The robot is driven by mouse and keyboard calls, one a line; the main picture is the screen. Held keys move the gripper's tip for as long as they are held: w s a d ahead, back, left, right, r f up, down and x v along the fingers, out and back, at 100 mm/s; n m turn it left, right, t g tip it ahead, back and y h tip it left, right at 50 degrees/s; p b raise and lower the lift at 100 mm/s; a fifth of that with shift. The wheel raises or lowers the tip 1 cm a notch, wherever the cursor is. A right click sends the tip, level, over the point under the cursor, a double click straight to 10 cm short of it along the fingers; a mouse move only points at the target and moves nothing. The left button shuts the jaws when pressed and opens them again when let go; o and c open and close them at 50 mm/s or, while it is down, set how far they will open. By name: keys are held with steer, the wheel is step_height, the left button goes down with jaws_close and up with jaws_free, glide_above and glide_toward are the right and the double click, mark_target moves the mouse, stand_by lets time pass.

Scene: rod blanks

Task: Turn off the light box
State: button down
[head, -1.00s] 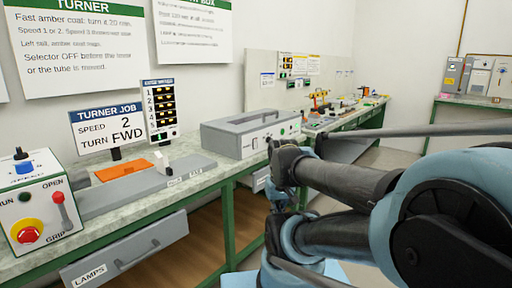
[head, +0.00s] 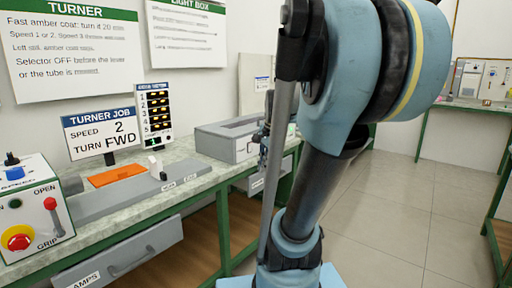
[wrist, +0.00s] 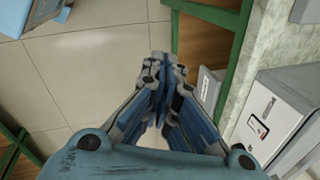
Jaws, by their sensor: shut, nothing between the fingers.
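The light box (head: 222,140) is a long grey box with a pale front panel, on the green-framed bench. My arm and gripper hide the right part of its front in the head view. In the wrist view its white panel (wrist: 268,122) is at the right, with a dark control (wrist: 258,128) and a small label. My gripper (wrist: 163,65) is shut and empty, pointing over the floor beside the bench edge, apart from the panel. In the head view my gripper (head: 264,150) is partly hidden behind my arm.
The turner with an orange plate (head: 117,174) and a control box with a red button (head: 18,238) stand left along the bench (head: 150,212). A drawer (head: 125,255) sticks out below. Open tiled floor (head: 390,215) lies to the right.

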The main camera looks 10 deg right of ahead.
mark_target(250, 148)
steer(key=w+d+r+m, duration=0.3)
steer(key=w+m, duration=0.4)
steer(key=w, duration=0.3)
steer(key=w+d+r+m+y, duration=0.1)
steer(key=w+d+r+m, duration=0.2)
steer(key=w, duration=0.7)
step_height(250, 148, up, 2)
steer(key=m, duration=0.4)
steer(key=shift+d+r+m+t, duration=0.15)
steer(key=shift+d+m+t, duration=0.05)
steer(key=shift+m+t, duration=0.2)
steer(key=shift+w, duration=0.1)
steer(key=w+a+f, duration=0.5)
steer(key=f, duration=0.4)
steer(key=shift+w, duration=0.35)
steer(key=shift+w+d+r, duration=0.1)
steer(key=shift+d, duration=0.05)
